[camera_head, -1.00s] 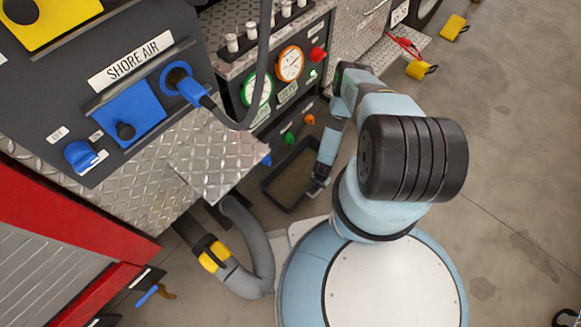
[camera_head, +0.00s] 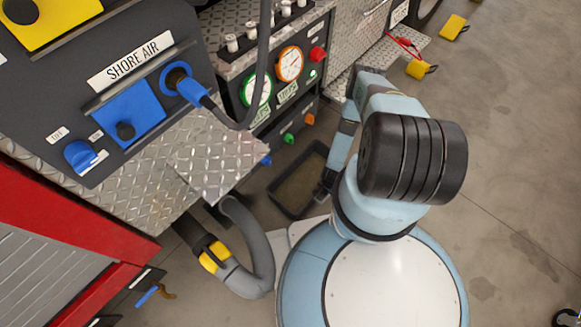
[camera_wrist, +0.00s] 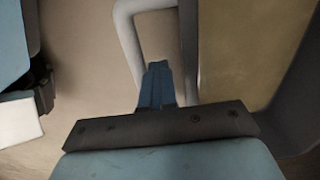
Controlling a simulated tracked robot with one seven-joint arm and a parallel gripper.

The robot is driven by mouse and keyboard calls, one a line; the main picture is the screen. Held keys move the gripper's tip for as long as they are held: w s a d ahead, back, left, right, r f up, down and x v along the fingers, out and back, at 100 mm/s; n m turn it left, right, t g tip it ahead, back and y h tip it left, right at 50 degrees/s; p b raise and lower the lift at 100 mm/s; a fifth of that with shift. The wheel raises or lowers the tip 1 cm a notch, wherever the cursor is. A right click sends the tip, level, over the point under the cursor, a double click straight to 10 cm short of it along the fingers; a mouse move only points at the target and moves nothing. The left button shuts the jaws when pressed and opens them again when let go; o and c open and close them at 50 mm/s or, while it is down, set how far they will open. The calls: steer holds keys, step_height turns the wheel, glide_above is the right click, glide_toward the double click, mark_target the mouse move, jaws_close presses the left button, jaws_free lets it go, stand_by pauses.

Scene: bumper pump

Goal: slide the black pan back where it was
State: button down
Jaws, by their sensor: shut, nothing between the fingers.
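The black pan (camera_head: 297,186) is a shallow rectangular tray with a brownish inside. It lies on the floor beside the truck's lower panel, left of my arm. In the wrist view its brown inside (camera_wrist: 240,45) and dark walls fill the right side. My gripper (camera_head: 323,190) is low at the pan's right edge. In the wrist view its shut, empty fingers (camera_wrist: 157,85) point down beside the pan's near wall. A pale loop-shaped handle (camera_wrist: 128,40) is around the fingertips, seemingly joined to the pan. Whether the fingers touch it I cannot tell.
The truck's panel with gauges (camera_head: 289,64) and coloured knobs stands above the pan. A diamond-plate step (camera_head: 215,160) juts out at left. A grey hose (camera_head: 262,245) with a yellow band lies near my base. Open floor (camera_head: 500,170) lies to the right.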

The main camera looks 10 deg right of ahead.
steer(key=shift+s+d, duration=0.45)
steer(key=shift+s, duration=0.25)
steer(key=shift+w+a, duration=0.35)
steer(key=shift+w, duration=0.25)
steer(key=shift+r, duration=0.15)
step_height(320, 180, up, 10)
stand_by(1.4)
stand_by(0.5)
